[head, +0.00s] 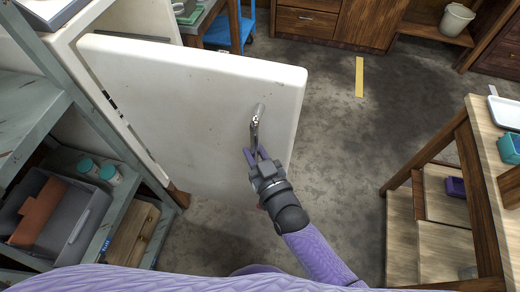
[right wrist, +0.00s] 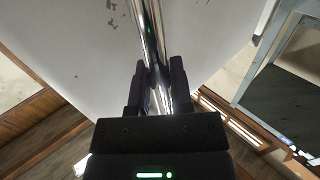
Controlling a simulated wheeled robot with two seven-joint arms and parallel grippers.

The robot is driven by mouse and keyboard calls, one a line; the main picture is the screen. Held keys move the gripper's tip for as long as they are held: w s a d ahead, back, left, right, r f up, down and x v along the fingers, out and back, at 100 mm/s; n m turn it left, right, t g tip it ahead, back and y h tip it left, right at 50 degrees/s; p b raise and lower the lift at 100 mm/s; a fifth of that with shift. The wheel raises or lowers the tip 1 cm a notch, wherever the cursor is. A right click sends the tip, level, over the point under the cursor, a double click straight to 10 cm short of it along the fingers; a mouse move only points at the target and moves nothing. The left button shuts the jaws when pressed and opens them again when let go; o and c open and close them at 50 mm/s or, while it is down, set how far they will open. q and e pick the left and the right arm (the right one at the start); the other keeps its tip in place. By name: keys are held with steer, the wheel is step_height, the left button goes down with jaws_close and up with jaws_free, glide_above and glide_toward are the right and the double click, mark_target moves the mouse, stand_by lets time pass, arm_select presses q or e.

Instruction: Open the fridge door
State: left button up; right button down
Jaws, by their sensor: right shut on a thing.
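The white fridge door (head: 185,105) stands ajar in the head view, swung out from the white fridge body (head: 85,30) at the upper left. A chrome handle (head: 256,125) is fixed near the door's free edge. My right gripper (head: 259,160) is shut on the lower part of the handle. In the right wrist view the handle (right wrist: 150,45) runs down between the two dark fingers (right wrist: 156,85), with the white door face behind it. The inside of the fridge is mostly hidden behind the door. My left gripper is not in view.
A grey shelf unit (head: 105,215) with a grey bin (head: 75,235) and two teal-lidded jars stands at the left, close to the hinge side. A wooden table (head: 480,150) stands at the right. Bare floor (head: 345,150) lies between door and table.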

stand_by(0.4)
steer(key=c, duration=0.5)
jaws_free()
steer(key=shift+c, duration=0.2)
steer(key=p+v, duration=0.2)
steer(key=v, duration=0.8)
steer(key=shift+a, duration=0.1)
